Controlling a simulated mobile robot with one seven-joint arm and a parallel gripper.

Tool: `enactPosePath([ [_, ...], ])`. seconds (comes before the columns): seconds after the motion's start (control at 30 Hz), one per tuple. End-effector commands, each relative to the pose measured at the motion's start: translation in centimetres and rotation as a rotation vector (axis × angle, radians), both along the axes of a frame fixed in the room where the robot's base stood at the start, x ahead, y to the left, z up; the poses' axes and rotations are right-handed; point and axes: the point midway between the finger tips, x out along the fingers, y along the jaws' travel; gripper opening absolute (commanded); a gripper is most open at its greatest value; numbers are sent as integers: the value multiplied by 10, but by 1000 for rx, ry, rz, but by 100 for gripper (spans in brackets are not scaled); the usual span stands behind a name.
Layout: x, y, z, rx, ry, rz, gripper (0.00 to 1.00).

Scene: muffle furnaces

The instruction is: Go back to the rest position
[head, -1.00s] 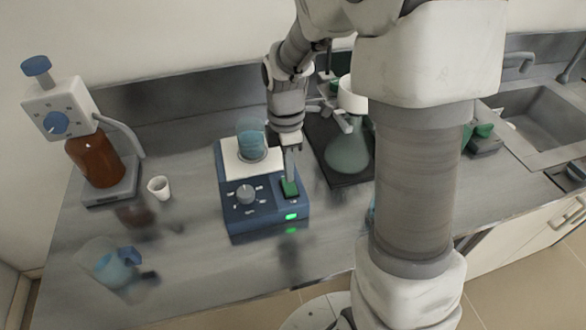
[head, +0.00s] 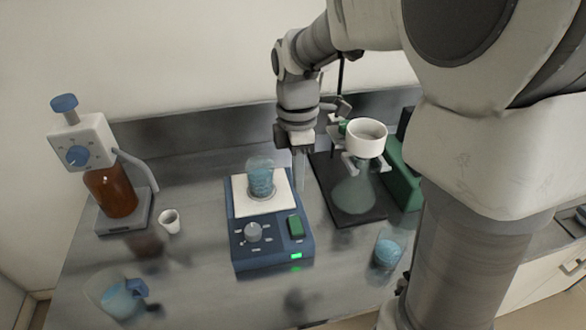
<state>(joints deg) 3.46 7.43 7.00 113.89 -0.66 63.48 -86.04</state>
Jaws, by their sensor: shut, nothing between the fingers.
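My gripper (head: 300,180) points down, shut and empty, above the right rear side of the blue hotplate (head: 272,240). It looks apart from the hotplate. The hotplate has a white top, a grey dial, a green switch and a lit green lamp on its front. A beaker of blue liquid (head: 260,177) stands on the white top, to the left of my gripper. My arm reaches in from the upper right and hides part of the bench's right side.
A dispenser bottle (head: 112,190), a small white cup (head: 169,221) and a blue-liquid vessel (head: 122,298) stand at left. To the right are a flask (head: 354,192) under a white funnel (head: 366,138) on a dark stand, and another blue-liquid beaker (head: 388,250).

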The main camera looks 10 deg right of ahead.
Motion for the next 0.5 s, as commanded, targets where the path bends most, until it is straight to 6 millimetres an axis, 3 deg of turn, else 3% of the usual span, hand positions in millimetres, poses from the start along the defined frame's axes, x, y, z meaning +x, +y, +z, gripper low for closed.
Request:
enactPosePath([
  [0.3,-3,-1,4,-5,-15,-32,0],
  [0.5,-27,-5,32,-19,-118,-293,0],
])
